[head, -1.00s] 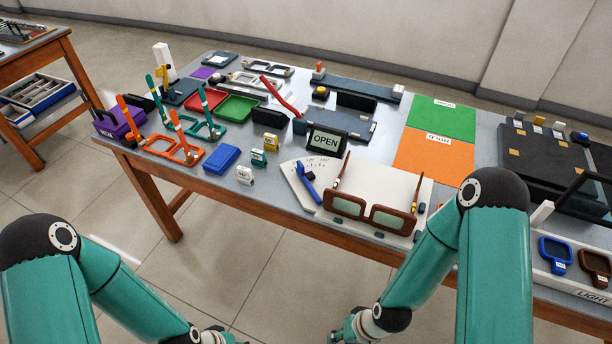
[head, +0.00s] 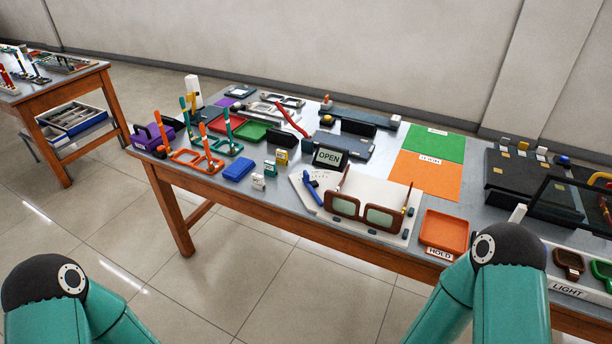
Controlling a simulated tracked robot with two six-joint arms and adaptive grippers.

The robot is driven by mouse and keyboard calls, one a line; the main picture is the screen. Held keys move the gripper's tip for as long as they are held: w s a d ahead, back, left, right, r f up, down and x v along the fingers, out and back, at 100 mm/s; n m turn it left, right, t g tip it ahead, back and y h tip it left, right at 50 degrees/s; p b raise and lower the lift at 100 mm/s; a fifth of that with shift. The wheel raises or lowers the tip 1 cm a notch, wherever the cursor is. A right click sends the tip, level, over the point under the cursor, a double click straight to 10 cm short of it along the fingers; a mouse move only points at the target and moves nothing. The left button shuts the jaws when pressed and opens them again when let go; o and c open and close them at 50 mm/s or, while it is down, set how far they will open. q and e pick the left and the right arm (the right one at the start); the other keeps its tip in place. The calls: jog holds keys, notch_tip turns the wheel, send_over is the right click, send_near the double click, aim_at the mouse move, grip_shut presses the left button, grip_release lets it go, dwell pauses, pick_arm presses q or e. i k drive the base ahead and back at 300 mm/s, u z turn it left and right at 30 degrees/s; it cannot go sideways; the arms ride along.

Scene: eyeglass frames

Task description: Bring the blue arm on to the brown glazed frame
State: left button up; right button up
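The brown glazed frame (head: 364,213) stands on a white board (head: 385,188) near the table's front edge, its lenses facing me. Thin temple arms rise behind both of its ends; the right one (head: 407,196) is brown with a yellowish part. A blue piece (head: 313,191), long and thin with a wider head, lies on the white angle dial left of the frame; I cannot tell for sure that it is the blue arm. My teal arms show only at the bottom left and right, and both grippers are out of view.
An orange HOLD tray (head: 444,232) sits right of the board. Orange and teal frames (head: 197,160) with upright arms, a blue box (head: 238,169) and small blocks are at left. A LIGHT tray (head: 567,287) is at right.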

aim_at(310, 185)
jog(key=u, duration=0.15)
jog(key=i, duration=1)
jog(key=z, duration=0.05)
